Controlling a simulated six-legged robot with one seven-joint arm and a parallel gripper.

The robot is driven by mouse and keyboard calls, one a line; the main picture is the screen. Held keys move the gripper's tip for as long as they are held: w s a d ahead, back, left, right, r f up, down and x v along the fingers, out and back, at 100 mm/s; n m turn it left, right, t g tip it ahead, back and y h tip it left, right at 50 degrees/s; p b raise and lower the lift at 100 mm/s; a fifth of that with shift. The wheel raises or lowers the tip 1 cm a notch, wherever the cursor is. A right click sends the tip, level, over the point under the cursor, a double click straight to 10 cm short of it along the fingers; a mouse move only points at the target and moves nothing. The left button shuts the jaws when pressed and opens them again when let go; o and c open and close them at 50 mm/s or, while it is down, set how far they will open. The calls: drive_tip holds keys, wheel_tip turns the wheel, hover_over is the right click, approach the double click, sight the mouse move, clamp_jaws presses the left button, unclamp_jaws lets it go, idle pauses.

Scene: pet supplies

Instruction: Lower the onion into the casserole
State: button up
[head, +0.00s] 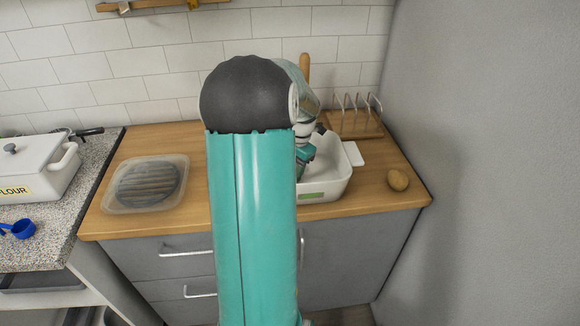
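The white casserole (331,180) stands on the wooden counter right of centre, with a white handle at its right and a small green label on its front. My arm hides its left part. My gripper (304,160) is mostly hidden behind my arm, over or inside the casserole's left side. I cannot see its fingertips or whether it holds anything. No other onion shows.
A clear tub with a dark ridged disc (146,183) sits on the counter's left. A wooden rack with metal loops (355,121) stands behind the casserole. A grey wall (480,150) bounds the right side. A white FLOUR container (35,168) and blue scoop (20,229) are far left.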

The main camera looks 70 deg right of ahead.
drive_tip(key=shift+f, duration=0.1)
drive_tip(key=o, duration=1.1)
drive_tip(key=shift+o, duration=0.2)
wheel_tip(320, 180, up, 14)
drive_tip(key=s, duration=0.2)
drive_tip(key=shift+s+d+f, duration=0.15)
drive_tip(key=shift+d+f, duration=0.05)
